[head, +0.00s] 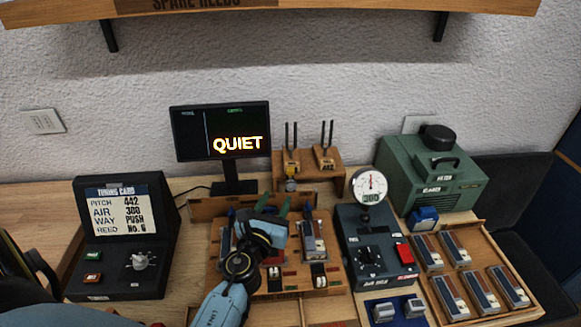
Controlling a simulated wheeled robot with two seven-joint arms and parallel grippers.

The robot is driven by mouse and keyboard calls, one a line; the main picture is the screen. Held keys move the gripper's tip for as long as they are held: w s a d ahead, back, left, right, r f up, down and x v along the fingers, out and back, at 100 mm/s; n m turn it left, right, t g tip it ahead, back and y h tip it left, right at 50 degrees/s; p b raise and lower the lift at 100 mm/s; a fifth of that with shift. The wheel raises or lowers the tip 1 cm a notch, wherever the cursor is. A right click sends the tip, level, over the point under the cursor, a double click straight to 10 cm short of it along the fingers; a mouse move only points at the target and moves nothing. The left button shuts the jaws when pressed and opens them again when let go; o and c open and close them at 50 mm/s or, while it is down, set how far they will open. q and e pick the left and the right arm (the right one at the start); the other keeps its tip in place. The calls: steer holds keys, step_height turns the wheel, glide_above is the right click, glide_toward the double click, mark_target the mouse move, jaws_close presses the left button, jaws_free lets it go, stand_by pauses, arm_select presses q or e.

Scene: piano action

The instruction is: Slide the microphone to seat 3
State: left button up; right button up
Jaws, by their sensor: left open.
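A small yellow and grey piece (290,180), which looks like the microphone, stands at the back of the wooden reed bench (215,270), in front of the tuning-fork stand. Seat numbers are too small to read. My left gripper (272,212) is open over the middle of the bench, in front of and a little left of that piece, apart from it as far as I can tell. My blue left arm and hand hide the middle-left of the bench. My right gripper is not in view.
A tuning-card panel (125,240) stands at left and a monitor (222,130) reading QUIET behind. A dial box (372,240) stands right of the bench, beside a tray (520,305) of several reed blocks. A green machine (430,175) stands behind.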

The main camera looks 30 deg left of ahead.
mark_target(290, 172)
arm_select(q)
steer(key=b+x, duration=0.1)
steer(key=x, duration=1.2)
steer(key=shift+w, duration=0.15)
steer(key=shift+c, duration=0.4)
jaws_close()
